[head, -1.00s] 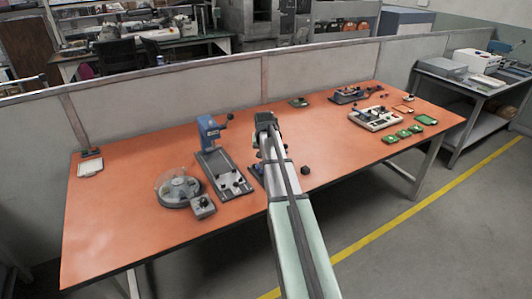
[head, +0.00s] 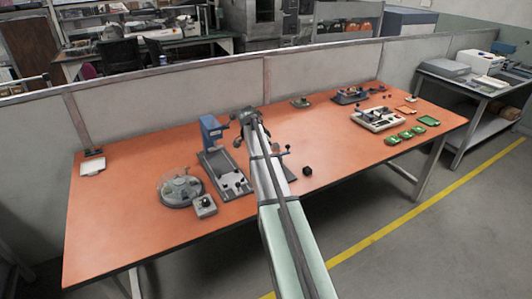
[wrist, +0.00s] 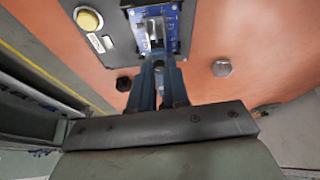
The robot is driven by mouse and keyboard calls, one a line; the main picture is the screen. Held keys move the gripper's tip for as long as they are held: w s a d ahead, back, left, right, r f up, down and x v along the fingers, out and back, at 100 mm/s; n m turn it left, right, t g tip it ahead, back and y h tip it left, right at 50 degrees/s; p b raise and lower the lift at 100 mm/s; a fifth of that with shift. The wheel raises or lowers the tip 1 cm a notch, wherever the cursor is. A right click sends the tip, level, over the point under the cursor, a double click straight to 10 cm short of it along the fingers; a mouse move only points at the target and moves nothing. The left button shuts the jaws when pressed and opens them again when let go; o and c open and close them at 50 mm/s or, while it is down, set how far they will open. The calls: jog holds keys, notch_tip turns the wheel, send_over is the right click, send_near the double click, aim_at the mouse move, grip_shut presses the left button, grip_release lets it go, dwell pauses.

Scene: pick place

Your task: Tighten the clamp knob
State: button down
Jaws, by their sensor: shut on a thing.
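In the wrist view, a dark fixture plate (wrist: 118,38) carries a blue board (wrist: 172,38) with a silver clamp piece over it. My gripper (wrist: 157,66) points at the clamp from close by, its two dark fingers nearly together. It is shut on a small grey part there, which looks like the clamp knob; the fingers hide most of it. In the head view my gripper (head: 246,118) is beside the blue press (head: 211,133), and my arm hides much of the dark plate (head: 284,168) behind it.
A round clear-topped tray (head: 180,190) and a small grey box (head: 204,206) stand left. A black cube (head: 307,171) lies right of my arm.

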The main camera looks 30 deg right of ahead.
jog(key=m, duration=0.2)
jog(key=m+g, duration=0.1)
jog(key=shift+w+r+m+g, duration=0.15)
jog(key=shift+w+m+g, duration=0.15)
jog(key=shift+m, duration=0.1)
jog(key=shift+d+m+g+y, duration=0.15)
jog(key=shift+m+g, duration=0.15)
jog(key=shift+m, duration=0.6)
jog(key=shift+m+g+y, duration=0.15)
jog(key=shift+m+g, duration=0.15)
jog(key=shift+m, duration=0.6)
jog(key=c, duration=1.1)
grip_release()
jog(key=v, duration=1.3)
jog(key=shift+r, duration=0.35)
jog(key=shift+w, duration=0.1)
